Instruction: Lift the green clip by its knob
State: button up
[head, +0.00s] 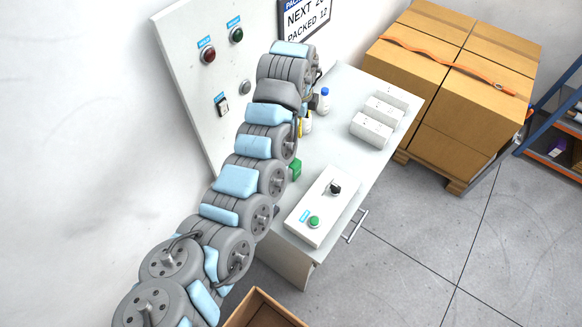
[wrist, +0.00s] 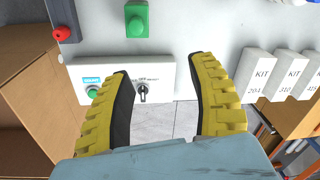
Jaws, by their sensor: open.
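The green clip (wrist: 136,18) lies on the pale table at the top of the wrist view, with a small rounded knob (wrist: 137,29) on its near side. In the head view the green clip (head: 295,170) shows beside my arm, partly hidden by it. My gripper (wrist: 160,67) has two yellow and black fingers spread wide apart with nothing between them. In the wrist view the clip lies beyond the fingertips, apart from them. In the head view my arm hides most of the gripper.
A white control box (head: 325,205) with a green button and black selector stands near the table's front edge. White kit boxes (head: 378,118) stand right. A red-knobbed dark object (wrist: 62,32) is left of the clip. A blue-capped bottle (head: 325,98) stands near the wall panel (head: 190,60).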

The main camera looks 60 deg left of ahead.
jog(key=shift+g, duration=0.4)
jog(key=s+f, duration=0.1)
jog(key=f, duration=0.4)
jog(key=s+f, duration=0.1)
jog(key=f, duration=0.5)
jog(key=s+f, duration=0.1)
jog(key=f, duration=0.5)
jog(key=shift+r, duration=0.1)
grip_shut()
